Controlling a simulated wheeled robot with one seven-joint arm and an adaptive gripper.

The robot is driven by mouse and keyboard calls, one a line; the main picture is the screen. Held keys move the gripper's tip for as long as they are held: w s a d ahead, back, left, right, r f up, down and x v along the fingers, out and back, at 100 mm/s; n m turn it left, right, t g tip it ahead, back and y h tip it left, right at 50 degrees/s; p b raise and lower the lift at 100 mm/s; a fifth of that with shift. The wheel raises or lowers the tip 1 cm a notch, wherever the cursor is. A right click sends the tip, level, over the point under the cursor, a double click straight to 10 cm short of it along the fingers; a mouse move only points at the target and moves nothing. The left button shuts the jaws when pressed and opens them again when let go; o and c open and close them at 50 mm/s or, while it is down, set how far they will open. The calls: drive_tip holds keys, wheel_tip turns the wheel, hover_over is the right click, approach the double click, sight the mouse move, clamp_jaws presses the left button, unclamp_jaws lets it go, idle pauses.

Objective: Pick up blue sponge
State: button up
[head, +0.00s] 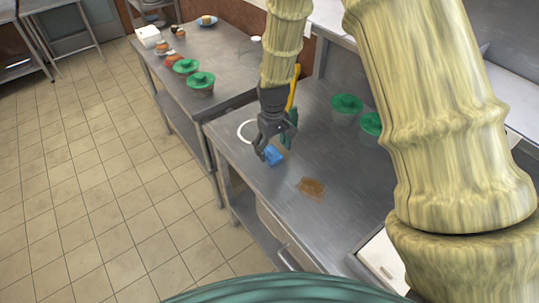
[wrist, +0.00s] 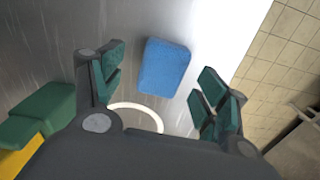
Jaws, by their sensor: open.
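The blue sponge (head: 273,155) lies on the steel counter (head: 335,160) near its front left edge. In the wrist view the sponge (wrist: 165,67) is a tilted rounded block, ahead of and between the spread fingers. My gripper (head: 266,150) is open and empty, just above the sponge in the head view. In the wrist view my gripper (wrist: 158,90) has its two green-padded fingers on either side, with none seen touching the sponge. In the head view the gripper hides part of the sponge.
A white ring (head: 241,133) lies beside the sponge. A brown stain (head: 311,187) marks the counter. Green-lidded pots (head: 347,103) stand further back. Another steel table (head: 222,72) holds more green-lidded pots. The counter edge drops to the tiled floor (head: 100,170).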

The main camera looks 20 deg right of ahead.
sight(272, 153)
drive_tip(key=shift+a+f+p, duration=0.25)
drive_tip(key=shift+f+p, duration=0.05)
drive_tip(key=shift+f, duration=0.85)
drive_tip(key=shift+d+f, duration=0.1)
drive_tip(key=shift+f, duration=0.25)
drive_tip(key=c, duration=1)
